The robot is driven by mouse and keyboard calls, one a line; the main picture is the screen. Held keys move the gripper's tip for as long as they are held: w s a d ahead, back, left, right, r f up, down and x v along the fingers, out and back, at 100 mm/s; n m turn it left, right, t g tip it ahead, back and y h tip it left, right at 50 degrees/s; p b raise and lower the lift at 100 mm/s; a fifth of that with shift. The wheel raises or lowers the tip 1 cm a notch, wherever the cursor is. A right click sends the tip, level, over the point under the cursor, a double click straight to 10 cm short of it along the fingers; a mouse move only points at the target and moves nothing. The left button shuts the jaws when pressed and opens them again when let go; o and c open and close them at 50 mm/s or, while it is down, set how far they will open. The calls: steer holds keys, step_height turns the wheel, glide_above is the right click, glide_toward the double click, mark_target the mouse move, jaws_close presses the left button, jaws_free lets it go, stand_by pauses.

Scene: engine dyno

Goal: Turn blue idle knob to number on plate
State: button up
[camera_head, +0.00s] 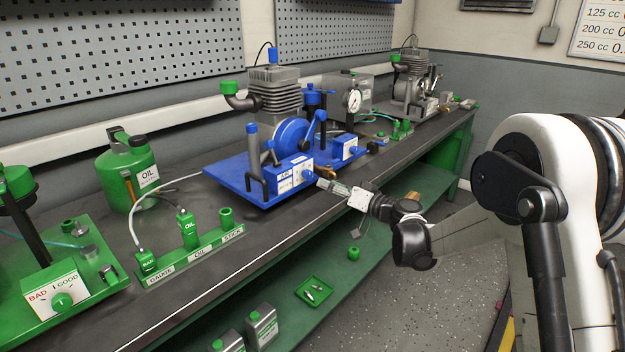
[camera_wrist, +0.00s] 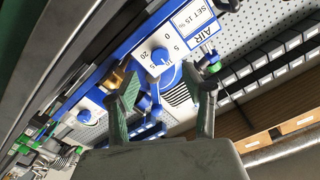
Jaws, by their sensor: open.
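A blue engine stand (camera_head: 235,178) on the bench carries two blue control boxes. The nearer box has a white dial face with a blue knob (camera_head: 307,173). In the wrist view this knob (camera_wrist: 161,57) sits beside the label "AIR" and a plate (camera_wrist: 192,16) reading "SET 15 %". The second box (camera_head: 345,148) has another blue knob (camera_head: 354,150), shown in the wrist view as a small dial (camera_wrist: 89,117); its label is unreadable. My gripper (camera_head: 323,184) is open and empty in front of the AIR box, its fingers (camera_wrist: 167,82) apart, not visibly touching the knob.
A brass-coloured part (camera_head: 329,171) lies close to my gripper. A pressure gauge (camera_head: 353,101) and a second engine (camera_head: 412,82) stand farther along the bench. A green oil can (camera_head: 127,170) and oil rack (camera_head: 190,255) stand at left. The aisle floor is clear.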

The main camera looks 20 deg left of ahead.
mark_target(309, 176)
steer(key=b+x, duration=0.1)
steer(key=x, duration=0.6)
steer(key=shift+w+a, duration=0.1)
steer(key=shift+a, duration=0.15)
jaws_close()
steer(key=shift+m, duration=0.5)
steer(key=m, duration=0.4)
steer(key=shift+m+b, duration=0.3)
steer(key=shift+b, duration=0.05)
steer(key=m, duration=0.6)
steer(key=shift+r, duration=0.1)
steer(key=shift+m, duration=0.3)
